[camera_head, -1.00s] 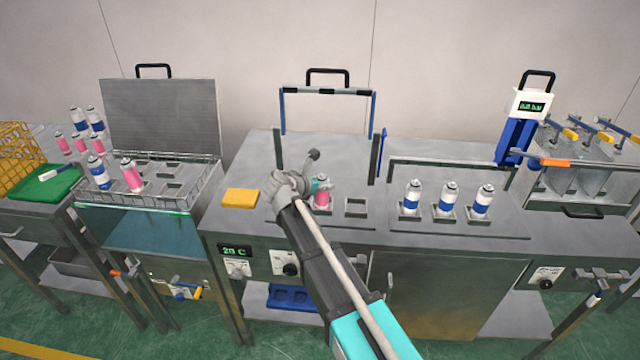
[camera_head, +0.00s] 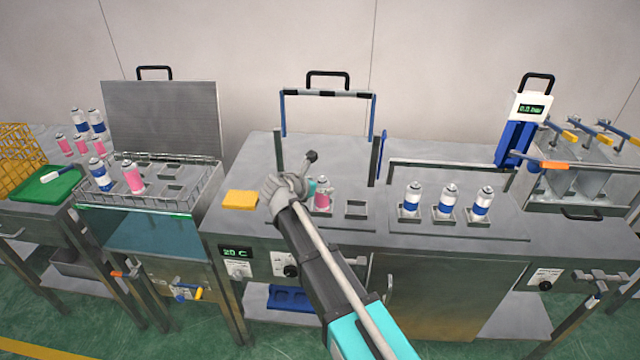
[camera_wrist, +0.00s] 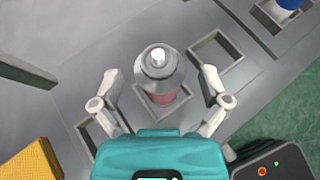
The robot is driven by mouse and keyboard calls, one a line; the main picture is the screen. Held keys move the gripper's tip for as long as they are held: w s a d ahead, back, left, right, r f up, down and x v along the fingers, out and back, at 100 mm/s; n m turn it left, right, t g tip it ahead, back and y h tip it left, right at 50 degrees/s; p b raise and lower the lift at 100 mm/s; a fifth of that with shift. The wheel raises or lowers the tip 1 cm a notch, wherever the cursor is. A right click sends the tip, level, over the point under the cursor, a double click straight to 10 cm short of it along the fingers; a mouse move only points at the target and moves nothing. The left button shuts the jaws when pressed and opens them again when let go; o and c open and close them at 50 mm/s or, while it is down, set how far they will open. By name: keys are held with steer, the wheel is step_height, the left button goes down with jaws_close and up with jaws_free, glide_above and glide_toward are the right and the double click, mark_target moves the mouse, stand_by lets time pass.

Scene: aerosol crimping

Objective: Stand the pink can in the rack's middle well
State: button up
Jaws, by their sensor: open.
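The pink can (camera_head: 322,200) stands upright in a row of square wells on the middle bench, partly hidden by my gripper in the head view. In the wrist view the can (camera_wrist: 158,75) sits in the middle well (camera_wrist: 163,101), with an empty well on either side: the left one (camera_wrist: 91,138) is partly covered by my gripper and the right one (camera_wrist: 216,54) is clear. My gripper (camera_wrist: 160,78) is open, with one finger on each side of the can and a gap visible on both sides.
A yellow block (camera_head: 239,200) lies left of the wells. Blue-and-white cans (camera_head: 446,202) stand in a rack to the right. A raised guard frame (camera_head: 328,94) stands behind. At left, a wire basket (camera_head: 150,199) holds cans. A gauge (camera_head: 530,107) stands at back right.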

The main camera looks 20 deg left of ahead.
steer(key=p+v, duration=0.4)
steer(key=v, duration=0.6)
steer(key=shift+s+a+r+p, duration=0.15)
steer(key=shift+s+r+p, duration=0.1)
steer(key=shift+s+p, duration=0.1)
steer(key=shift+w, duration=0.1)
steer(key=w+d+f+m+g, duration=0.1)
steer(key=d+f+m+g, duration=0.25)
steer(key=d+m, duration=0.75)
steer(key=w+d+f+m+g, duration=0.1)
steer(key=d+f+m+g, duration=0.25)
steer(key=d, duration=1.35)
steer(key=s+d+f+m+g+y, duration=0.1)
steer(key=s+d+m, duration=0.3)
steer(key=d+m, duration=0.4)
steer(key=s+d+f+m+g+y, duration=0.1)
steer(key=s+d+m+g+y, duration=0.2)
steer(key=d+m, duration=0.6)
steer(key=shift+s+d+f+g, duration=0.3)
steer(key=shift+s+d+f, duration=0.1)
steer(key=shift+s+d, duration=0.5)
steer(key=shift+s+a, duration=0.1)
